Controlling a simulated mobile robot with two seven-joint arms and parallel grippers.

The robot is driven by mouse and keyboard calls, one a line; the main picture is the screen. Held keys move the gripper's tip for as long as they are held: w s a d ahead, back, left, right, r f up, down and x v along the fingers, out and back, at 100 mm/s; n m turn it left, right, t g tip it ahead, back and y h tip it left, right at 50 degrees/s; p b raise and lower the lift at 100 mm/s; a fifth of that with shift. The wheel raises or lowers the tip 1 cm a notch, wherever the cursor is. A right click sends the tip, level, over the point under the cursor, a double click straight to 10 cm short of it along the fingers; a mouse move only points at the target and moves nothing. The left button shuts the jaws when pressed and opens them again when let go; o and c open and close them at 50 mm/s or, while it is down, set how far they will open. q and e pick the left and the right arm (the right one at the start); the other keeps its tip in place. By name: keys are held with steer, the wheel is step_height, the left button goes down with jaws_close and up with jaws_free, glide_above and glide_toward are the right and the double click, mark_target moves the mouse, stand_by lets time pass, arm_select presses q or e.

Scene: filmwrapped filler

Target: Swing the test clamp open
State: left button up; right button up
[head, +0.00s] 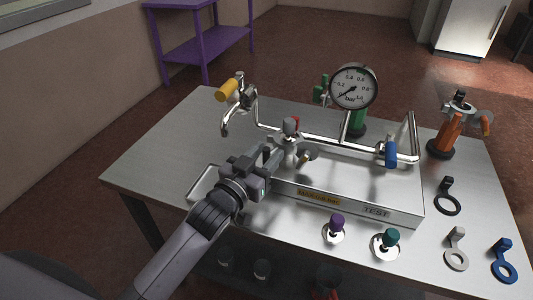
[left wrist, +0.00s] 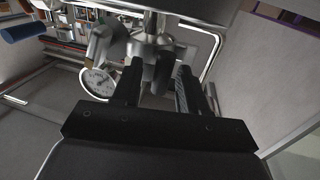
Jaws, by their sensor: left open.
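A test rig in a shallow metal tray (head: 300,194) marked "TEST" stands on the steel table. A metal fitting (head: 289,141) with a grey rounded top sits at its middle, apparently the clamp; a small brown-tipped lever (head: 307,157) points right from it. Whether the clamp is shut cannot be told. My left gripper (head: 270,157) is just left of and in front of the fitting, fingers apart. In the left wrist view the fitting (left wrist: 152,48) lies beyond the open fingers (left wrist: 157,84), with a dark part between or just past their tips; contact cannot be told. My right gripper is not in view.
A pressure gauge (head: 353,87) rises behind the fitting. A yellow-handled tap (head: 228,90) is left, a blue-handled valve (head: 391,152) right. Purple (head: 337,222) and teal (head: 387,238) knobs stand in front. An orange device (head: 452,128) and loose ring-ended parts (head: 456,249) are right.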

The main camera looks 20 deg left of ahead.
arm_select(q)
steer(key=shift+w+d, duration=0.1)
steer(key=shift+w, duration=0.2)
jaws_close()
steer(key=shift+r+m+h+p, duration=0.15)
steer(key=shift+m+h+p, duration=0.35)
steer(key=shift+h+p, duration=0.1)
steer(key=shift+a+g+h, duration=0.25)
steer(key=shift+g+h, duration=0.05)
steer(key=shift+a+p, duration=0.15)
steer(key=shift+p, duration=0.15)
steer(key=shift+a+m+h, duration=0.1)
steer(key=shift+m+h, duration=0.2)
